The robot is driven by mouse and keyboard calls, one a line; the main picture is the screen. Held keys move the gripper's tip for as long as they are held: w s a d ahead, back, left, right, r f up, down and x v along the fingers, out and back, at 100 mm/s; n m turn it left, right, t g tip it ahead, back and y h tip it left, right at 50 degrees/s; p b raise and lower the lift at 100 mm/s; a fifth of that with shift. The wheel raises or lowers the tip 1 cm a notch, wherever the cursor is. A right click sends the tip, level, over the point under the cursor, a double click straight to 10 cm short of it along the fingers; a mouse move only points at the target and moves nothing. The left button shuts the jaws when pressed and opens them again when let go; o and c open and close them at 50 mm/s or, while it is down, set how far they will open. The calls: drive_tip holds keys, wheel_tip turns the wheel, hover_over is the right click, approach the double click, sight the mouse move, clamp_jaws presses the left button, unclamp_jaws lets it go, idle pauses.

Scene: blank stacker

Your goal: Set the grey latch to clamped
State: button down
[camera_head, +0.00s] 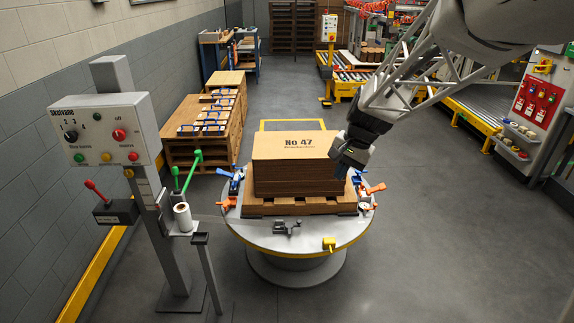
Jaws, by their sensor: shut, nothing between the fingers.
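A small dark grey latch (287,228) sits on the front part of the round turntable (255,235), in front of the wooden pallet. A short arm of it rises toward the right, but at this size I cannot tell whether it is clamped or open. My gripper (341,172) is above and to the right of the latch, by the right side of the cardboard stack, and is shut with nothing in it. It is well apart from the latch, and its fingertips are small and dark here.
A stack of cardboard blanks (296,146) stands on a pallet (292,204) on the turntable. Orange-handled latches (374,189) and blue-handled ones (235,176) flank it; a yellow part (329,243) is at the front rim. A control post (103,132) with a green lever (192,165) stands left.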

drive_tip(key=w+f+m+y, duration=0.3)
drive_tip(key=w+f+m, duration=0.3)
drive_tip(key=w+f, duration=1.6)
drive_tip(key=w+d+f+m+y, duration=0.1)
drive_tip(key=w+f, duration=0.3)
drive_tip(key=f, duration=0.5)
drive_tip(key=w+f+m, duration=0.3)
drive_tip(key=w+f, duration=0.2)
drive_tip(key=f, duration=0.5)
drive_tip(key=w+d+f+m+y, duration=0.1)
drive_tip(key=w+f, duration=0.4)
drive_tip(key=f, duration=0.4)
drive_tip(key=shift+w+d+f+m+y, duration=0.2)
drive_tip(key=shift+d+f+m+y, duration=0.1)
drive_tip(key=shift+d+f+m, duration=0.1)
drive_tip(key=shift+a+f, duration=0.1)
drive_tip(key=x, duration=1)
drive_tip(key=shift+s, duration=0.2)
drive_tip(key=shift+a, duration=1.95)
drive_tip(key=shift+s+a+m+t, duration=0.2)
drive_tip(key=shift+m+t, duration=0.2)
drive_tip(key=shift+m, duration=0.4)
